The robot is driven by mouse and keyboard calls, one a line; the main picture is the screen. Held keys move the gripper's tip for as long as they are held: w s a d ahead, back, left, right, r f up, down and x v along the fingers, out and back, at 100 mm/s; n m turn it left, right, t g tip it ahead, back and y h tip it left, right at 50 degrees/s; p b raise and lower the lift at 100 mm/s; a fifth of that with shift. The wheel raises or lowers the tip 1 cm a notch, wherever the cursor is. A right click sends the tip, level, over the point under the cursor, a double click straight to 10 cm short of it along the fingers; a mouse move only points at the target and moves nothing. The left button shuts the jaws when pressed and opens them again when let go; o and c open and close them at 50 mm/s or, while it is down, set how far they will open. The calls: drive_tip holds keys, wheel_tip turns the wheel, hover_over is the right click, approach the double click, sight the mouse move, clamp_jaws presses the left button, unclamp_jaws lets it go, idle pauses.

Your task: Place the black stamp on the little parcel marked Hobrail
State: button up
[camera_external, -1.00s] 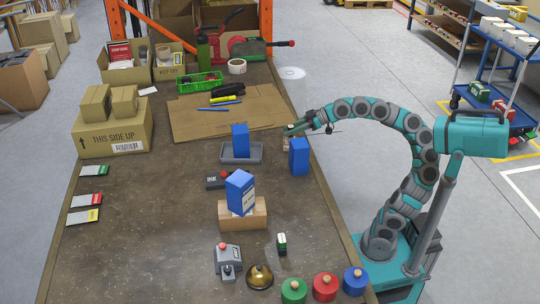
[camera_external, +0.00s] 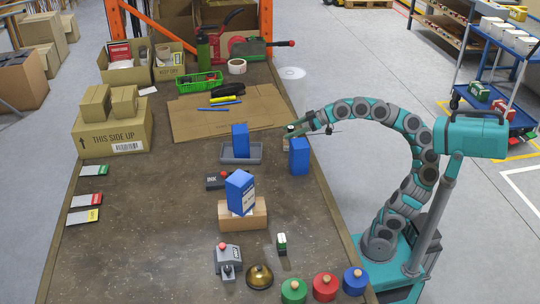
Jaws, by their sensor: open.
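My gripper (camera_external: 298,132) is open at the table's right edge, behind a blue box. A small pale block with a dark top (camera_external: 289,130) is at its fingertips; I cannot tell whether they touch it or whether it is the black stamp. A small dark-topped block with green and white sides (camera_external: 281,243) stands at the front. Blue boxes stand in a grey tray (camera_external: 256,160), at the right edge (camera_external: 299,157), and tilted on a brown carton (camera_external: 259,216); the tilted blue box (camera_external: 239,193) bears a white label. I cannot read Hobrail on any parcel.
A dark INK box (camera_external: 215,182) lies mid-table. A grey device with a red knob (camera_external: 227,255), a brass bell (camera_external: 259,277) and green, red and blue round pots (camera_external: 325,287) line the front. Flat cardboard (camera_external: 190,125) lies behind. The left-middle table is mostly clear.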

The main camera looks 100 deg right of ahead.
drive_tip(key=v, duration=1.2)
